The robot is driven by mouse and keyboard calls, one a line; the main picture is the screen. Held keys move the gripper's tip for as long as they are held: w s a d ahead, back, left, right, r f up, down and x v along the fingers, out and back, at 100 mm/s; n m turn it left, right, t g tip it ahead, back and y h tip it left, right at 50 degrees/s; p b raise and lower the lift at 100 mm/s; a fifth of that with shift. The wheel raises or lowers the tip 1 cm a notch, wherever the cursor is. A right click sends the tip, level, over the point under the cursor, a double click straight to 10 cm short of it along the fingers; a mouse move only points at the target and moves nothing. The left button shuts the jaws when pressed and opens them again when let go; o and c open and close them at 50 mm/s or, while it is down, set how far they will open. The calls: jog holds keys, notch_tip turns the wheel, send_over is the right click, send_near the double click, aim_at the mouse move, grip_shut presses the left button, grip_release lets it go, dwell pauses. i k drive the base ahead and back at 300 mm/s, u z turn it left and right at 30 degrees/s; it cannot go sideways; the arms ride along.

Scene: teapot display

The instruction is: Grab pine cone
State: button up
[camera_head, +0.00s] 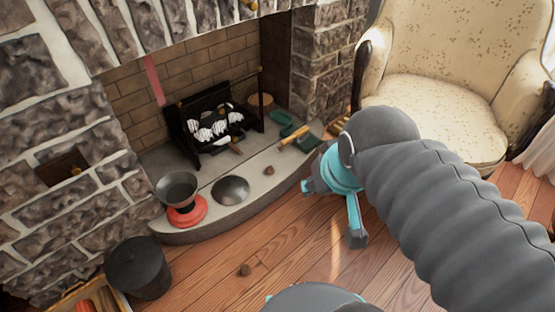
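Two small brown lumps that look like pine cones are in view. One brown lump (268,170) lies on the raised stone hearth (225,205), left of my gripper. The other brown lump (245,269) lies on the wooden floor in front of the hearth, below and left of my gripper. Both are too small to make out in detail. My gripper (332,212), grey and teal, hangs near the right end of the hearth. Its fingers are spread apart, and I see nothing between them. My thick grey arm hides part of the floor and chair.
A dark bowl on a red stand (187,213) and a dark round dish (230,190) sit on the hearth. A fire grate (212,125) stands behind. A black bucket (138,267) is at lower left. An armchair (440,110) stands at right. The floor in front is mostly clear.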

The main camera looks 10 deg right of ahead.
aim_at(269, 170)
jog(key=u, duration=0.15)
jog(key=k, duration=0.35)
jog(key=z, duration=0.8)
jog(key=i, duration=1.2)
jog(key=u, duration=0.55)
